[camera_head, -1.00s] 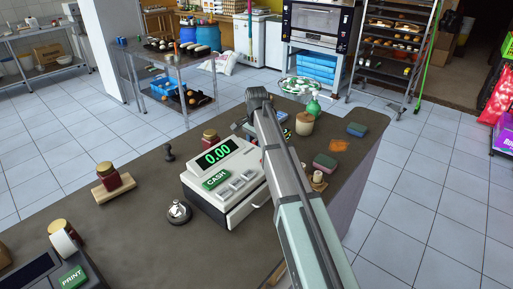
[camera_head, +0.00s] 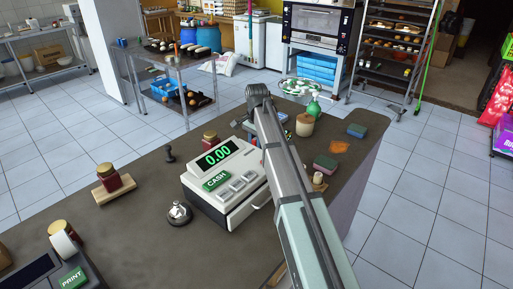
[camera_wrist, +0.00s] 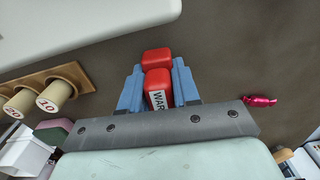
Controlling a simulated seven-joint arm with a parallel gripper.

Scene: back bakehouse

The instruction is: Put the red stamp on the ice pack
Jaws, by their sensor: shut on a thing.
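The red stamp (camera_wrist: 157,82), with a white label reading "WAR", stands between the blue fingers of my gripper (camera_wrist: 158,66) in the wrist view. The fingers are shut on it, one on each side. A red block-shaped end shows beyond the fingertips. The dark counter lies behind it; I cannot tell the height above it. In the head view my arm hides the gripper and the stamp. I cannot make out the ice pack for certain in either view.
The cash register (camera_head: 225,180) stands left of my arm. The wrist view shows a wooden holder (camera_wrist: 68,72) and a pink sweet (camera_wrist: 258,101).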

